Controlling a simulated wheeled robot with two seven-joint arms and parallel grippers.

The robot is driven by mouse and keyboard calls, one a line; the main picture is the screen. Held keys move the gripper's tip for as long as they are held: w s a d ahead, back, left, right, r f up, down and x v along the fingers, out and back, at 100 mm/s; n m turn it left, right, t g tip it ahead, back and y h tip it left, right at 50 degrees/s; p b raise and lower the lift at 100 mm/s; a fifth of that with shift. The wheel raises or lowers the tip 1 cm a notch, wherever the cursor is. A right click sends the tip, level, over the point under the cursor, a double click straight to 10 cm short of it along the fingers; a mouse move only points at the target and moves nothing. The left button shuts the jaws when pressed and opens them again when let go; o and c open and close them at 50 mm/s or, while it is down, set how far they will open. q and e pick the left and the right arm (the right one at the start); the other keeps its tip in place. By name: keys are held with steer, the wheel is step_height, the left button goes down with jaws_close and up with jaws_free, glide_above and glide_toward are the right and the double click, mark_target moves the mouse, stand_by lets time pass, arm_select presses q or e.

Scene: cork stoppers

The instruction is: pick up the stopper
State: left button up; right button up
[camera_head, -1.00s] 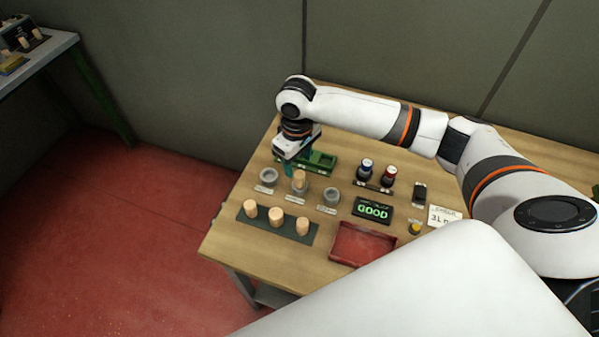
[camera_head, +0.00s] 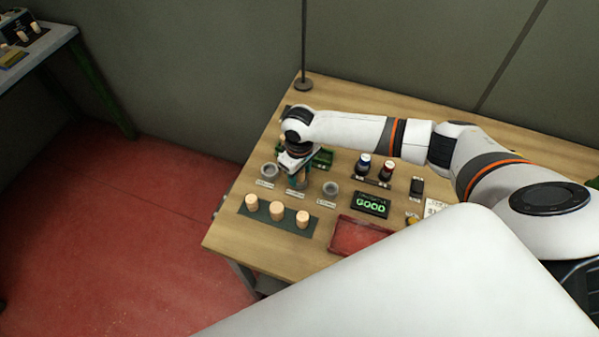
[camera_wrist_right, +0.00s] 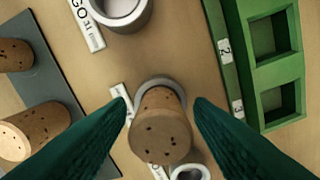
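In the right wrist view a speckled cork stopper (camera_wrist_right: 161,128) stands in a grey ring-shaped holder (camera_wrist_right: 158,82), its round end toward the camera. My right gripper (camera_wrist_right: 160,104) is open, with one green finger on each side of this stopper and a visible gap on both sides. In the head view my right gripper (camera_head: 301,178) is low over the middle holder, and it largely hides the stopper there. Three more corks, the left one (camera_head: 251,202), the middle one (camera_head: 277,210) and the right one (camera_head: 302,218), stand on a dark mat (camera_head: 264,217). My left gripper is not in view.
Grey holders stand to the left (camera_head: 269,170) and right (camera_head: 331,188) of the gripper. A green block with square pockets (camera_wrist_right: 262,75) is close by.

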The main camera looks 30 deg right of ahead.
steer(key=c, duration=0.9)
steer(key=shift+r, duration=0.15)
